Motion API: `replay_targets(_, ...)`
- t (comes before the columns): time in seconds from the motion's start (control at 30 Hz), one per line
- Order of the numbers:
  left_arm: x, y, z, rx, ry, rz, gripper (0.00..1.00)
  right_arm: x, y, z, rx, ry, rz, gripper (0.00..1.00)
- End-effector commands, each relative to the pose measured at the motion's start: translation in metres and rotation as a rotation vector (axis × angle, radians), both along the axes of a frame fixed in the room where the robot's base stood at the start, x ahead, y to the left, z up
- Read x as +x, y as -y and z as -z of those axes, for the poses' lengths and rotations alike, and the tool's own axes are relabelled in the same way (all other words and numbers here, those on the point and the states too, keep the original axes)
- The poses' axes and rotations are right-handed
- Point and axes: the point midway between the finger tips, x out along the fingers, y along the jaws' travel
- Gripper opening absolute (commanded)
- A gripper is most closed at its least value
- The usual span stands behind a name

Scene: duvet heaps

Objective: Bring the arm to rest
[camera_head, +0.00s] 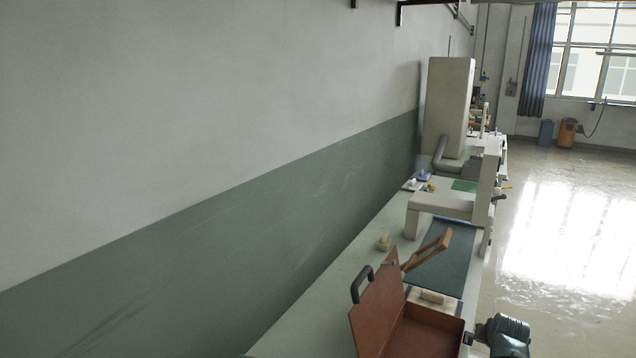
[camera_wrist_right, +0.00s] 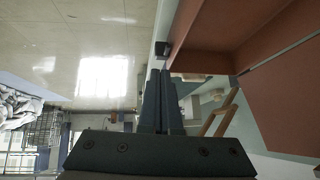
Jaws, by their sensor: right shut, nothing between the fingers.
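My right gripper (camera_wrist_right: 160,76) shows in the right wrist view, with its two dark fingers together and nothing between them. Its fingertips are beside the near edge of an open reddish-brown case, apart from or touching it, which I cannot tell. The case (camera_head: 432,318) also shows at the bottom of the head view, with its lid (camera_head: 378,312) raised and a dark handle on the lid. In the right wrist view the case (camera_wrist_right: 215,30) fills the upper right. My left gripper is in neither view.
A long bench (camera_head: 345,290) runs along the wall, carrying a dark green mat (camera_head: 440,262), a wooden frame (camera_head: 428,250) and a white machine (camera_head: 440,203). Open floor (camera_head: 570,270) lies to the right. A wire cage (camera_wrist_right: 38,128) with white cloth (camera_wrist_right: 16,104) stands left in the wrist view.

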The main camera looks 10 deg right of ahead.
Motion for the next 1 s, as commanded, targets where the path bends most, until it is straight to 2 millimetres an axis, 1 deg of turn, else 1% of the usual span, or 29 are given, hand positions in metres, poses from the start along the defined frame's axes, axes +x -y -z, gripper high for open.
replay_targets(0.03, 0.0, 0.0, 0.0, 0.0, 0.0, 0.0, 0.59, 0.003, -0.015, 0.002, 0.009, -0.015, -0.023, 0.0)
replay_targets(0.17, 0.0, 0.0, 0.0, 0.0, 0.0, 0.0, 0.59, 0.011, -0.057, 0.01, 0.036, -0.068, -0.09, 0.0)
replay_targets(0.27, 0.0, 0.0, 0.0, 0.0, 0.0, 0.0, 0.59, 0.014, -0.098, 0.018, 0.057, -0.121, -0.154, 0.0)
replay_targets(0.37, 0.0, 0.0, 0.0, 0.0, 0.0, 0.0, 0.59, 0.014, -0.153, 0.027, 0.083, -0.197, -0.239, 0.0)
replay_targets(0.4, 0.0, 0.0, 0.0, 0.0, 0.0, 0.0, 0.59, 0.011, -0.179, 0.03, 0.093, -0.236, -0.28, 0.0)
replay_targets(0.43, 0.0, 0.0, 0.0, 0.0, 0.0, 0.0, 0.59, 0.008, -0.199, 0.033, 0.099, -0.267, -0.312, 0.0)
replay_targets(0.47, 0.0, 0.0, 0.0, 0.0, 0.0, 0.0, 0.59, 0.004, -0.219, 0.036, 0.106, -0.299, -0.344, 0.0)
replay_targets(0.5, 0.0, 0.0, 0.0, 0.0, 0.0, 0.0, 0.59, -0.002, -0.243, 0.039, 0.111, -0.341, -0.384, 0.0)
replay_targets(0.57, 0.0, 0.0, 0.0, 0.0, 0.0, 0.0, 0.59, -0.014, -0.276, 0.044, 0.116, -0.403, -0.438, 0.0)
replay_targets(0.6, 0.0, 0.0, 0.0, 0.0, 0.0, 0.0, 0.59, -0.022, -0.296, 0.046, 0.118, -0.442, -0.472, 0.0)
replay_targets(0.67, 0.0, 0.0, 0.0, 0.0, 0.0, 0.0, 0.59, -0.036, -0.325, 0.049, 0.116, -0.503, -0.521, 0.0)
replay_targets(0.7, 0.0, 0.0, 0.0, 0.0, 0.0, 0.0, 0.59, -0.047, -0.344, 0.05, 0.114, -0.545, -0.556, 0.0)
replay_targets(0.77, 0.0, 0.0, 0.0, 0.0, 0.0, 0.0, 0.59, -0.066, -0.372, 0.052, 0.105, -0.611, -0.608, 0.0)
replay_targets(0.8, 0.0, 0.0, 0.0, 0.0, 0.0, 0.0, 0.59, -0.079, -0.389, 0.053, 0.097, -0.656, -0.639, 0.0)
replay_targets(0.87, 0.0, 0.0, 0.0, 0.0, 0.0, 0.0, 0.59, -0.085, -0.412, 0.053, 0.064, -0.685, -0.694, 0.0)
replay_targets(0.9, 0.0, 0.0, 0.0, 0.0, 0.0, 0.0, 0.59, -0.091, -0.425, 0.053, 0.042, -0.706, -0.728, 0.0)
replay_targets(1.0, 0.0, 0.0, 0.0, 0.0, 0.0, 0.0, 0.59, -0.107, -0.453, 0.052, -0.004, -0.75, -0.797, 0.0)
